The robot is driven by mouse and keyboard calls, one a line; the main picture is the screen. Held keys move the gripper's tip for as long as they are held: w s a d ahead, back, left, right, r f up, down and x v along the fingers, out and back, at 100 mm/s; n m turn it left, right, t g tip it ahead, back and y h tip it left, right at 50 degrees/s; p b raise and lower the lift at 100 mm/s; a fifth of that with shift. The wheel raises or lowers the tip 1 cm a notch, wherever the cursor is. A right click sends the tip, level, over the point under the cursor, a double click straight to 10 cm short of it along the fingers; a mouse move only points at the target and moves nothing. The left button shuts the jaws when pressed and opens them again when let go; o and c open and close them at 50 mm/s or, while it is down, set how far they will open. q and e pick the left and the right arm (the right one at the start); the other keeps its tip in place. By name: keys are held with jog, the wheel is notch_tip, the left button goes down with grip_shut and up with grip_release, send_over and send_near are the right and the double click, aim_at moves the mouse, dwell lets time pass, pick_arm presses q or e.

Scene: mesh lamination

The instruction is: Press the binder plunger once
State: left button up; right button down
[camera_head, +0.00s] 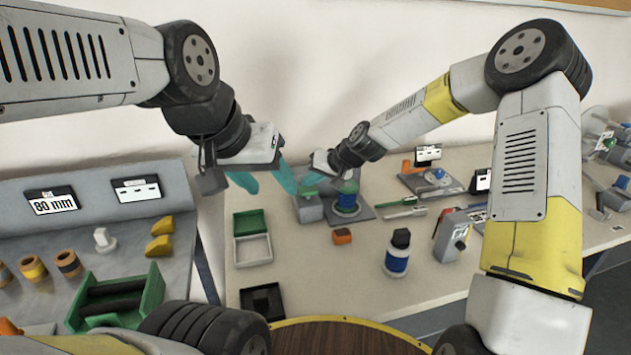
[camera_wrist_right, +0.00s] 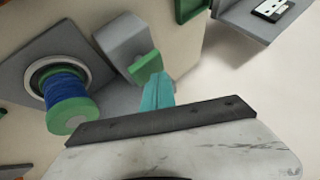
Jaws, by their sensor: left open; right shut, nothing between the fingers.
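A grey block with a green plunger-like part (camera_wrist_right: 146,66) on it stands on a grey base; the block (camera_head: 309,209) also shows in the head view. My right gripper (camera_wrist_right: 158,84) is shut and empty, its teal fingertips right at the green part. I cannot tell whether they touch it. Beside the block stands a blue and green cylinder (camera_wrist_right: 67,92) in a round ring; it also shows in the head view (camera_head: 347,199). My left gripper (camera_head: 265,182) is open and empty, in the air left of the block.
A green and white open box (camera_head: 252,248) and a black tray (camera_head: 262,300) lie left of the station. An orange block (camera_head: 342,236) and a blue and white bottle (camera_head: 397,254) stand in front of it. A green rack (camera_head: 118,300) is at the lower left.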

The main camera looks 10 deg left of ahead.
aim_at(311, 190)
jog(key=shift+f, duration=1.2)
dwell(1.1)
jog(key=shift+r, duration=1.6)
jog(key=shift+r, duration=2.5)
jog(key=shift+s+d, duration=0.1)
